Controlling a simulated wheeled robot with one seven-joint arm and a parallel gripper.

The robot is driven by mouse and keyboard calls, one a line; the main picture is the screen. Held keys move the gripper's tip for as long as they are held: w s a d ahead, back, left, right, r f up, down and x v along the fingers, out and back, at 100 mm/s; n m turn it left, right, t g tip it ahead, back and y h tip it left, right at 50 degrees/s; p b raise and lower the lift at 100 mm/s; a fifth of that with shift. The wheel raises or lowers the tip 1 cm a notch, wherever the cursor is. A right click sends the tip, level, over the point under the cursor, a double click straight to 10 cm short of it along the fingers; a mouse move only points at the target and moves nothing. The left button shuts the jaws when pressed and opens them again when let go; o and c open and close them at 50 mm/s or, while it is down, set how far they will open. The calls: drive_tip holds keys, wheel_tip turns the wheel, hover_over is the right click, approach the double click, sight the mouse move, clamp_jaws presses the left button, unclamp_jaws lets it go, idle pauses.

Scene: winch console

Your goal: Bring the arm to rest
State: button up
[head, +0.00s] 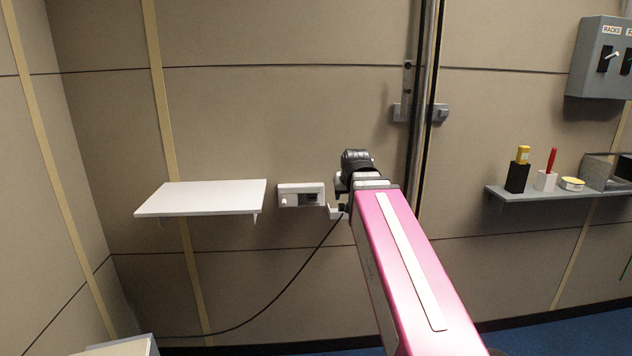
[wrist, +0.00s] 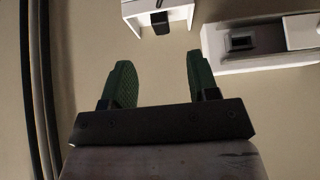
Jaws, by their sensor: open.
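My arm, a pink link with a pale stripe, reaches forward from the lower right of the head view toward the wall. My gripper shows in the wrist view (wrist: 160,85) as two green ridged fingers on a dark bar. The fingers stand apart with nothing between them. In the head view the fingers are hidden behind my arm's dark wrist. Beyond the fingertips in the wrist view are a white bracket (wrist: 155,10) with a dark piece in it and a white wall box (wrist: 265,50). The fingers appear apart from both.
The wall box (head: 301,195) is left of my wrist, beside an empty white shelf (head: 205,197). A black cable hangs near my wrist. A dark vertical rail (head: 424,110) runs behind it. A right shelf (head: 545,192) bears small items below a grey switch box (head: 600,60).

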drive_tip(key=s+f+g, duration=0.2)
drive_tip(key=s+f, duration=0.2)
drive_tip(key=f, duration=0.7)
drive_tip(key=s+f+g, duration=0.2)
drive_tip(key=s+f, duration=0.3)
drive_tip(key=f, duration=0.6)
drive_tip(key=s+f+g, duration=0.3)
drive_tip(key=s+f, duration=0.1)
drive_tip(key=f, duration=0.7)
drive_tip(key=shift+s+f, duration=0.2)
drive_tip(key=shift+s, duration=0.2)
